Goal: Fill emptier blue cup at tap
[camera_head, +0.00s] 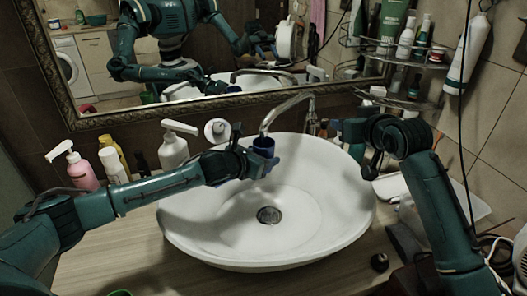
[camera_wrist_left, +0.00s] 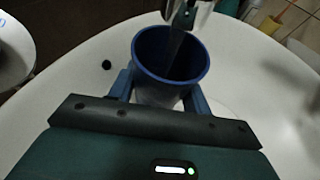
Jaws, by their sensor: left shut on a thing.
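A blue cup (camera_head: 264,146) is held upright over the white basin (camera_head: 330,215), under the spout of the metal tap (camera_head: 289,104). My left gripper (camera_head: 256,163) is shut on this cup. In the left wrist view the fingers clasp the cup (camera_wrist_left: 150,75) from both sides, and the tap's spout (camera_wrist_left: 187,14) is right above its rim. A pale streak shows inside the cup below the spout; it looks like running water. The water level is not clear. My right gripper (camera_head: 371,165) is at the basin's right side, with its fingers hard to make out. No second blue cup is clearly seen.
A pink pump bottle (camera_head: 80,170), a yellow bottle (camera_head: 115,150) and a white pump bottle (camera_head: 173,150) stand behind the basin at left. A mirror (camera_head: 210,97) hangs behind. A corner shelf (camera_head: 400,62) holds toiletries. The drain (camera_head: 269,215) is uncovered.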

